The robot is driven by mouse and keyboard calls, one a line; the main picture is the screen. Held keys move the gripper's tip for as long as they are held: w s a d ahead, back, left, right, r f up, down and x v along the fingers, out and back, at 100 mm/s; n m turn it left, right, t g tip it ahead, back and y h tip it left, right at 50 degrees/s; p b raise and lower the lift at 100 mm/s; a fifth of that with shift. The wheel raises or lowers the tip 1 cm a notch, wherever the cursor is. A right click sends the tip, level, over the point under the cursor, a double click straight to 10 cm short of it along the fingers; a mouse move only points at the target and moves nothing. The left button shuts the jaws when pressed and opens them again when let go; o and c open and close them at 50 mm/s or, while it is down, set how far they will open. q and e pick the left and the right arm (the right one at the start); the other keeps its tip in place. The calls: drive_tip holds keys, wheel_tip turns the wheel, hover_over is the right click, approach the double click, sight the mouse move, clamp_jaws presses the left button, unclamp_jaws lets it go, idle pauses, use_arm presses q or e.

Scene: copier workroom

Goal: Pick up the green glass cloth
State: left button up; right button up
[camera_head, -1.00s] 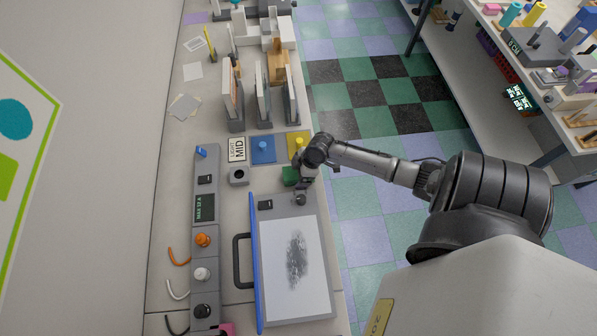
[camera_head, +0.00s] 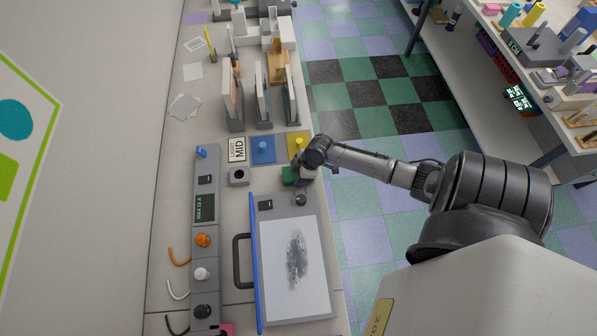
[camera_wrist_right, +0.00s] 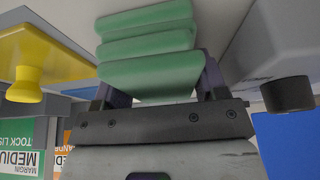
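The green glass cloth (camera_head: 289,176) is a small folded green pad on the counter, at the far end of the light box and partly hidden by my right gripper (camera_head: 302,177). In the right wrist view the cloth (camera_wrist_right: 150,75) shows as several stacked green folds directly ahead of the right gripper (camera_wrist_right: 160,88). The fingers stand apart, one towards each side of the near fold. The cloth hides part of the fingers, and I cannot tell whether they touch it. My left gripper is not in view.
A light box (camera_head: 319,270) with a dark round knob (camera_head: 300,200) lies just nearer. Yellow (camera_head: 296,152) and blue (camera_head: 262,157) knobbed plates lie beyond the cloth, with upright racks (camera_head: 264,108) behind. A control strip (camera_head: 206,240) stands left. The counter's right edge is close to the cloth.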

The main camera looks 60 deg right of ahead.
drive_tip(key=c, duration=0.4)
drive_tip(key=shift+c, duration=0.2)
drive_tip(key=shift+r, duration=0.4)
drive_tip(key=v, duration=0.1)
drive_tip(key=b+v, duration=0.1)
drive_tip(key=v, duration=0.1)
drive_tip(key=shift+w+d+r, duration=0.15)
drive_tip(key=shift+r, duration=0.3)
drive_tip(key=s+d+r+b, duration=0.2)
drive_tip(key=s+d+r, duration=0.4)
drive_tip(key=d, duration=0.2)
drive_tip(key=shift+s+d+r, duration=0.2)
drive_tip(key=shift+r, duration=0.1)
